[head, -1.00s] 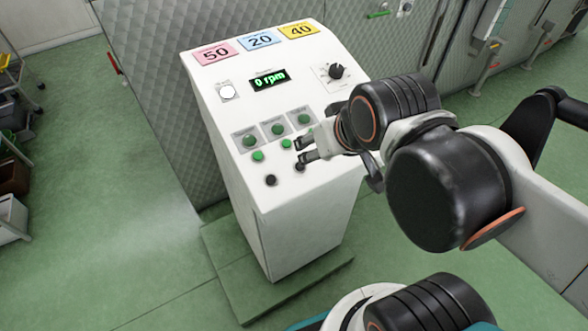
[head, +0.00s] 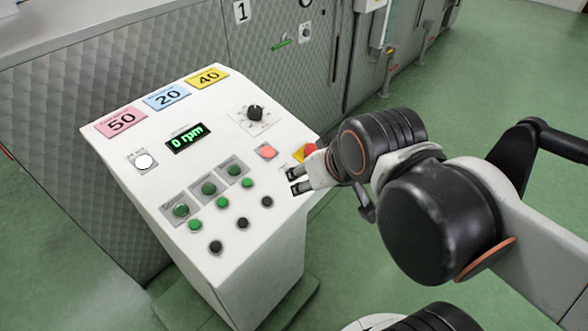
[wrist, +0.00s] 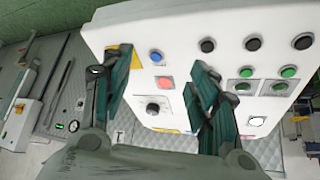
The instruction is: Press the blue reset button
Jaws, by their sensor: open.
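The blue button (wrist: 156,56) shows in the wrist view on the white sloping control panel (head: 225,150), between my finger pads. In the head view it does not show; my gripper covers part of that side of the panel. My gripper (head: 296,180) is open and empty at the panel's right edge in the head view. In the wrist view, the fingers of my gripper (wrist: 163,60) spread either side of the blue button. I cannot tell the gap between fingertips and panel.
Close by are a red-orange button (head: 267,151), a red mushroom button (head: 309,149) on yellow, and a black knob (head: 255,112). Several green buttons and black buttons (head: 267,202) sit on the lower panel. The display (head: 188,138) reads 0 rpm. Green floor lies open to the right.

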